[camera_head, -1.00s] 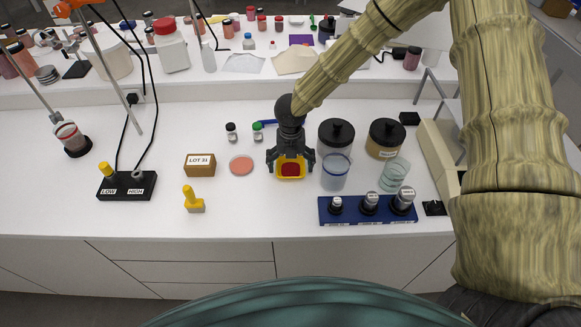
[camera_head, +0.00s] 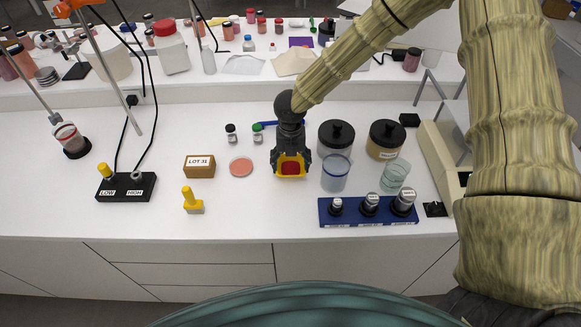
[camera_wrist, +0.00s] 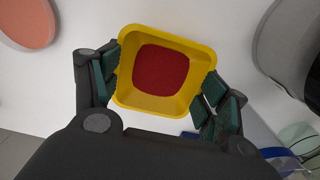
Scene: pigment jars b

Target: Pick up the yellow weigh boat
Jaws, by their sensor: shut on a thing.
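The yellow weigh boat (camera_head: 291,175) is a small square tray with sloping walls and red powder in its bottom. In the wrist view the yellow weigh boat (camera_wrist: 128,96) sits between my two fingers, its left and right walls touching the green pads. My gripper (camera_head: 290,166) is shut on it, from above, near the middle of the bench; it also fills the lower part of the wrist view (camera_wrist: 160,88). I cannot tell from these views whether the boat is clear of the bench top.
A pink disc (camera_head: 241,167) and the LOT 31 box (camera_head: 200,167) lie to the left. A blue weight rack (camera_head: 352,211) is at front right.

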